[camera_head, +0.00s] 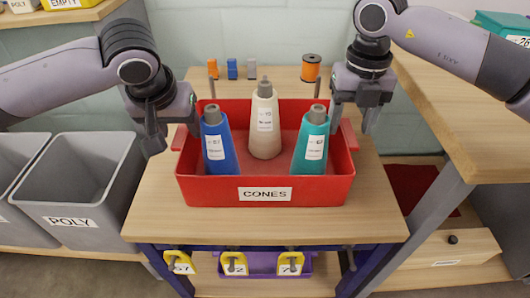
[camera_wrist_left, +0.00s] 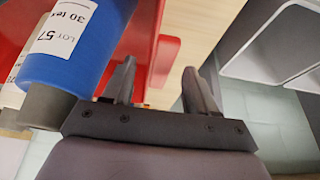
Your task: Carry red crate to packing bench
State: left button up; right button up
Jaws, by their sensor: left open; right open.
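The red crate (camera_head: 330,190), labelled CONES, stands on a small wooden-topped table and holds a blue cone (camera_head: 220,155), a white cone (camera_head: 264,130) and a teal cone (camera_head: 310,150). My left gripper (camera_head: 174,138) is open at the crate's left handle. In the left wrist view, the red handle (camera_wrist_left: 164,62) shows between the two fingers, with no clear grip, and the blue cone (camera_wrist_left: 75,50) is close beside them. My right gripper (camera_head: 352,126) is open at the crate's right handle (camera_head: 349,136); the contact there cannot be told.
Grey bins, one labelled POLY (camera_head: 75,205), are at the left. A higher wooden bench (camera_head: 455,120) stands close at the right.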

aim_at(181, 132)
pick_arm(q)
jog(key=shift+x, duration=1.5)
pick_arm(e)
jog(key=shift+f, duration=1.55)
pick_arm(q)
grip_shut()
pick_arm(e)
grip_shut()
pick_arm(q)
jog(key=shift+w+r, duration=0.1)
pick_arm(e)
jog(key=shift+r, duration=0.15)
